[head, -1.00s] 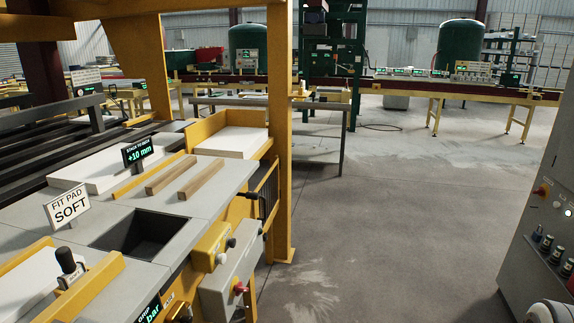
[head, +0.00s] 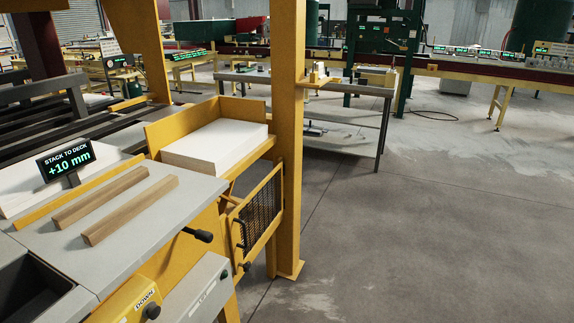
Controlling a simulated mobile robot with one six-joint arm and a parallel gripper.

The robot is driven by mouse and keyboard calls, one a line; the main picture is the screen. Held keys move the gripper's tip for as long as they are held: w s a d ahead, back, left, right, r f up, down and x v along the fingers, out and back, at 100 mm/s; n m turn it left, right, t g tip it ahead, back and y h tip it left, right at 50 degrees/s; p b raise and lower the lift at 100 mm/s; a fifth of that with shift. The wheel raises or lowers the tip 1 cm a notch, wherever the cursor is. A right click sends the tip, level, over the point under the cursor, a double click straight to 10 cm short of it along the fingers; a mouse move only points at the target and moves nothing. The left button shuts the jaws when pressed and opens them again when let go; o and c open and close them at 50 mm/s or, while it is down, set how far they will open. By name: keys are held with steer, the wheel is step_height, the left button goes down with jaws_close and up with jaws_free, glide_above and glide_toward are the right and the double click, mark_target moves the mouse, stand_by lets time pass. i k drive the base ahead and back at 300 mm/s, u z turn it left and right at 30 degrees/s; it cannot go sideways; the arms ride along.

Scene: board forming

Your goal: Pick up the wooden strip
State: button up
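Two wooden strips lie side by side, apart, on the grey deck (head: 175,215) at the left of the head view. The darker strip (head: 100,197) is farther left, close to a yellow edge rail. The lighter brown strip (head: 131,209) lies nearer the deck's right edge. Both lie flat and slant up to the right. My gripper is not in view, so its state does not show.
A sign reading "STACK TO DECK +10 mm" (head: 66,163) stands left of the strips. A stack of white boards (head: 214,145) sits behind them in a yellow tray. A yellow post (head: 290,140) rises right of the tray. Open concrete floor (head: 430,220) lies to the right.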

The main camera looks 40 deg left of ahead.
mark_target(97, 232)
steer(key=i, duration=0.9)
steer(key=u, duration=3.4)
steer(key=i, duration=1)
steer(key=z, duration=0.1)
